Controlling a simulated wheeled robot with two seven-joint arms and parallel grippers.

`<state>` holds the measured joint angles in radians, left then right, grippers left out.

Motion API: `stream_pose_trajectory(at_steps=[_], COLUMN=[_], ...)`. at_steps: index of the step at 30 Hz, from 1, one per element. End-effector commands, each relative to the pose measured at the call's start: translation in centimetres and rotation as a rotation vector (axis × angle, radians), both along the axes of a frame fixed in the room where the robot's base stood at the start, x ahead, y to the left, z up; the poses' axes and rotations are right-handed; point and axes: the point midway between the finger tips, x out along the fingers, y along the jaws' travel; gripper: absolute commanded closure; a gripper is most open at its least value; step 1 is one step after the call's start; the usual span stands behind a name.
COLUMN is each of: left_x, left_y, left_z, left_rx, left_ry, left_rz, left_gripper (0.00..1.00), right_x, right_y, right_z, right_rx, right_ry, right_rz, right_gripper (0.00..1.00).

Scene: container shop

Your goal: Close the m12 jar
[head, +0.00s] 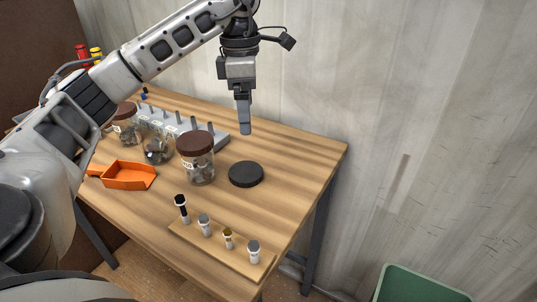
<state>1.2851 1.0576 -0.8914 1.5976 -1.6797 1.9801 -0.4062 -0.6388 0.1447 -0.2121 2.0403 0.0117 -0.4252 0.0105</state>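A round black lid (246,175) lies flat on the wooden table, right of the jars. A clear jar (158,152) with dark contents appears to have no lid. A second jar (199,170) with a brown lid stands between it and the black lid, and a third brown-lidded jar (126,130) stands farther left. The labels are too small to read, so I cannot tell which is m12. My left gripper (245,128) points down above the back of the table, behind the black lid and apart from it. Its fingers look like one narrow block, so their opening is unclear. My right gripper is out of view.
A grey rack (222,140) with several pegs stands behind the jars. An orange scoop (130,176) lies in front of them. A wooden strip (222,254) with several small vials is near the front edge. A green bin (420,284) stands lower right.

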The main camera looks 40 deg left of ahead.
Motion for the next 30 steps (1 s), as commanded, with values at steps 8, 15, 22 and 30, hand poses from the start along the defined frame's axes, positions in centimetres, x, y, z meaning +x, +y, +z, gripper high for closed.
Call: stream_pose_trajectory(at_steps=[8,15,22,30], left_x=[-0.3,-0.3,-0.4,-0.4], left_y=[1.1,1.0,1.0,1.1], left_z=[0.7,-0.8,-5.7,-9.5], left_rx=[0.038,0.035,0.034,0.035], left_ry=[0.006,0.009,0.011,0.006], left_rz=[0.017,0.014,0.015,0.016], left_gripper=[0.03,0.03,0.03,0.03], right_x=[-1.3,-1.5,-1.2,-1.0], right_y=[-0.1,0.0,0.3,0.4], right_z=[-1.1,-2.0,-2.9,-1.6], right_rx=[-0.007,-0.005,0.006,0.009], right_ry=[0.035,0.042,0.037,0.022], right_rz=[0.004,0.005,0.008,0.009], right_gripper=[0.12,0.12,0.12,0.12])
